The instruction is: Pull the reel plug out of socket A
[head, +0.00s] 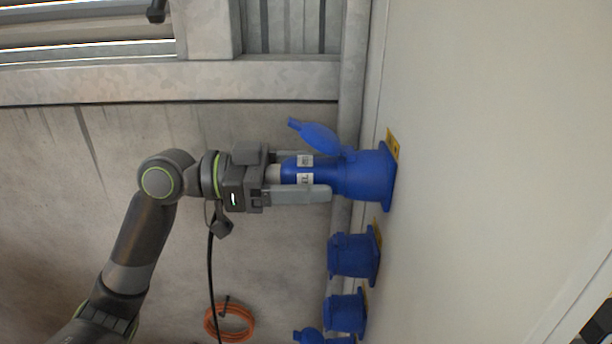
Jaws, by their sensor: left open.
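The blue reel plug (317,175) sits in the top blue socket (370,174) on the pale wall panel; I take this socket for socket A, but its label cannot be read. The socket's blue lid (316,136) is tilted up above the plug. My left gripper (323,177) is level with the plug, its two fingers open on either side of it, one above and one below. Whether the fingers touch the plug cannot be told. A black cable (211,275) hangs down below the gripper. My right gripper is not in view.
More blue sockets (353,256) and (345,312) are mounted below on the same panel (480,150). A vertical grey pipe (352,70) runs behind them. An orange coil (230,322) hangs low on the stained wall. Space left of the gripper, above my arm, looks clear.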

